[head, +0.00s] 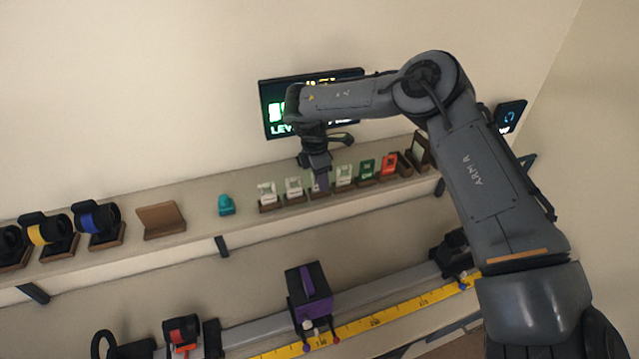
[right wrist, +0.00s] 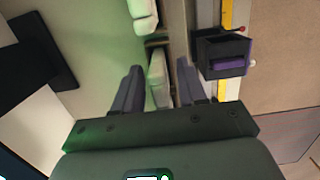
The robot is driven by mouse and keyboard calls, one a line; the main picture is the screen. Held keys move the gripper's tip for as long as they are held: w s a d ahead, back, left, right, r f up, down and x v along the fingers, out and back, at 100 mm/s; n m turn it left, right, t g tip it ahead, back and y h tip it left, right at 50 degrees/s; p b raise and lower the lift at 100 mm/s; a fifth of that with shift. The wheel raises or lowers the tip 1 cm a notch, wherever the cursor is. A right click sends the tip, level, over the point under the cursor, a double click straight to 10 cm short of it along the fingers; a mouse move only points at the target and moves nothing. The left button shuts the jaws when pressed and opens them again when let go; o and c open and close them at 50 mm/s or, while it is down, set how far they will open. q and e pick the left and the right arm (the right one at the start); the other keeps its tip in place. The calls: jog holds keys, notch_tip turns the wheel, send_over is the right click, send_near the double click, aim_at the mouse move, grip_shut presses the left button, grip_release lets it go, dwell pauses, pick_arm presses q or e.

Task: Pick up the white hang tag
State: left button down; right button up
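Several whitish tags stand in small wooden holders on the wall shelf in the head view: one at the left (head: 266,193), one beside it (head: 293,187), and one just right of my gripper (head: 344,175). I cannot tell which one is the white hang tag. My right gripper (head: 319,178) points down at the shelf among these tags and hides what is behind it. In the right wrist view its two fingers (right wrist: 160,75) are apart, with a whitish tag (right wrist: 157,82) showing between them. Contact cannot be made out. My left gripper is not in view.
A green tag (head: 367,169) and a red tag (head: 389,163) stand to the right on the shelf (head: 190,229). A teal object (head: 226,205) and a wooden stand (head: 161,220) are to the left. Below are a purple-black block (head: 309,293) and a yellow ruler (head: 375,321). A screen (head: 275,96) hangs behind.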

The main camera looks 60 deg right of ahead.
grip_shut()
jog(key=shift+r, duration=0.1)
jog(key=shift+r, duration=0.25)
notch_tip(320, 180, up, 9)
jog(key=shift+f+b, duration=0.2)
jog(key=shift+b, duration=0.8)
jog(key=shift+r, duration=0.4)
